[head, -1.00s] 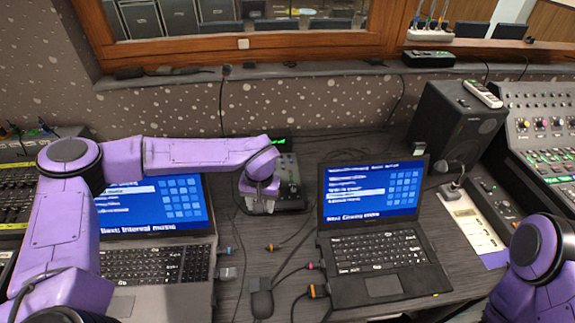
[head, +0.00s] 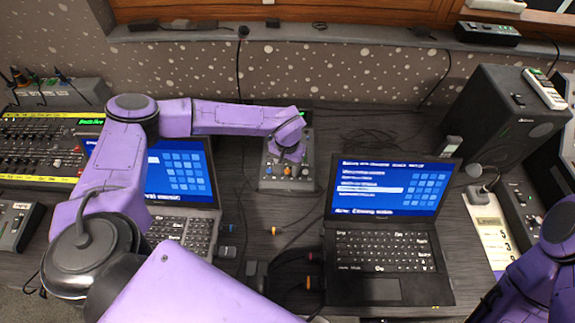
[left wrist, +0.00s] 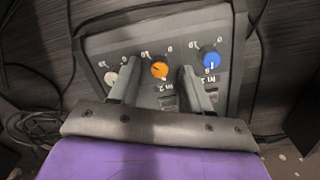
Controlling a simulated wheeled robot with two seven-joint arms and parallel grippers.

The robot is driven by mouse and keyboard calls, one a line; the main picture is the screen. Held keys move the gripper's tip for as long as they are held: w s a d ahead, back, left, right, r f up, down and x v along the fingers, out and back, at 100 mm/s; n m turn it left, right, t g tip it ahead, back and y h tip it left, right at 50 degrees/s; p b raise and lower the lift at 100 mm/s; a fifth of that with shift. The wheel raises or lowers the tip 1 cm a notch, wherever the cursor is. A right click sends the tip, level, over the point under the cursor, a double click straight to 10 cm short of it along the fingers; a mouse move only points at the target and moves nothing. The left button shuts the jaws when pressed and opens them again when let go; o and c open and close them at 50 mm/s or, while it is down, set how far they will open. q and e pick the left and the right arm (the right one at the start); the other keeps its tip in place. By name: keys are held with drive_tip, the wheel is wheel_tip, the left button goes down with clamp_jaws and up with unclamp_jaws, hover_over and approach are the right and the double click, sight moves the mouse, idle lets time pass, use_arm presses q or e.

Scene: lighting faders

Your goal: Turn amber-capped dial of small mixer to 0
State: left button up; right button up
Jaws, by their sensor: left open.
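The small mixer (head: 268,182) stands on the desk between the two laptops, its far part hidden by my left arm in the head view. In the left wrist view its panel (left wrist: 135,42) shows a row of three dials: a white-capped dial (left wrist: 111,78), the amber-capped dial (left wrist: 160,69) in the middle, and a blue-capped dial (left wrist: 211,60). Printed numbers ring each dial. My left gripper (left wrist: 155,80) is open over the panel, with one finger on each side of the amber dial; contact cannot be told. It also shows over the mixer in the head view (head: 287,165). My right gripper is not visible.
A left laptop (head: 180,175) sits partly behind my left arm, and a right laptop (head: 390,200) stands right of the mixer. Cables with plugs (head: 275,231) lie between them. A black speaker (head: 510,120) stands at the right. A larger mixer (head: 40,150) is at the left.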

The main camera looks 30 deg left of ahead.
use_arm(q)
drive_tip(key=shift+w+f, duration=0.2)
drive_tip(key=shift+f, duration=0.2)
drive_tip(key=shift+s+r, duration=0.2)
drive_tip(key=shift+s, duration=0.2)
drive_tip(key=shift+c, duration=0.3)
drive_tip(key=shift+w+f, duration=0.1)
clamp_jaws()
